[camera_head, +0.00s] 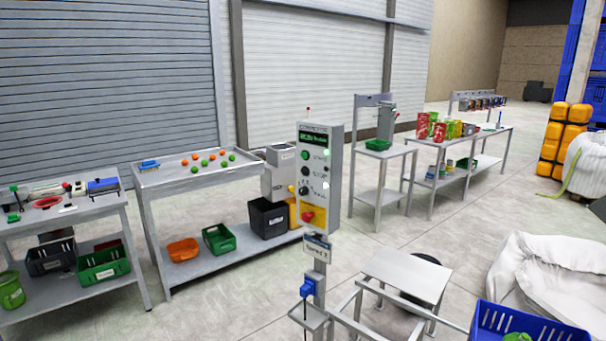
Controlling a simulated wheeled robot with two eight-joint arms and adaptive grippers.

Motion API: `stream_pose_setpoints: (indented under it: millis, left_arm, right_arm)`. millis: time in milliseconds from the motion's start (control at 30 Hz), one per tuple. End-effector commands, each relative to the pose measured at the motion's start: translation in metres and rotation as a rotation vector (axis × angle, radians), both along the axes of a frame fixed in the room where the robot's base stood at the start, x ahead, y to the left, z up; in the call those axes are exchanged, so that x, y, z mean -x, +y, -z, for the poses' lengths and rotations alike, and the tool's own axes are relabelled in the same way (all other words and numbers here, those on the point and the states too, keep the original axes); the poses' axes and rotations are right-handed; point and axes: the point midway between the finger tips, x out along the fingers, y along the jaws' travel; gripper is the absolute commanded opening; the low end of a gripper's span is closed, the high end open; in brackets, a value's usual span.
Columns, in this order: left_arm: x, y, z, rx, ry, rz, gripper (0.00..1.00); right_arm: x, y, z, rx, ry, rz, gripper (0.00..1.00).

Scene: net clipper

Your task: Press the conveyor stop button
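A grey control box (336,180) stands upright on a post near the middle of the view. Its front has a small green-lit display (315,140) at the top. Below it are a green button (305,155), a dark button (305,171) and a dark knob (303,190). A red mushroom button (308,216) sits at the bottom on a yellow patch. The labels beside the controls are too small to read surely. Neither of my grippers is in view, and nothing covers the front of the box.
A low metal frame with a grey seat (408,276) stands right of the post. A blue crate (530,325) and white sacks (545,275) are at lower right. Tables with bins (183,250) stand left and behind. Some floor is clear in front, left of the post.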

Motion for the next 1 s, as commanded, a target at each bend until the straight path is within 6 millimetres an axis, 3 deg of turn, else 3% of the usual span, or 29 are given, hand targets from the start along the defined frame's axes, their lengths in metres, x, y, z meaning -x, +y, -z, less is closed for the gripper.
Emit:
stream_pose_setpoints:
  millis: [33,200,1000]
  left_arm:
    - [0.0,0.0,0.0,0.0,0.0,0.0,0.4]
    - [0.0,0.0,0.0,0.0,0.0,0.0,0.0]
    - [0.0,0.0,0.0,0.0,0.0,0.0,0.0]
  right_arm:
    - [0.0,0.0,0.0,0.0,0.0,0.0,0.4]
    - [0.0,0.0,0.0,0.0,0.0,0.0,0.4]
    - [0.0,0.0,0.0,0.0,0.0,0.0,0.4]
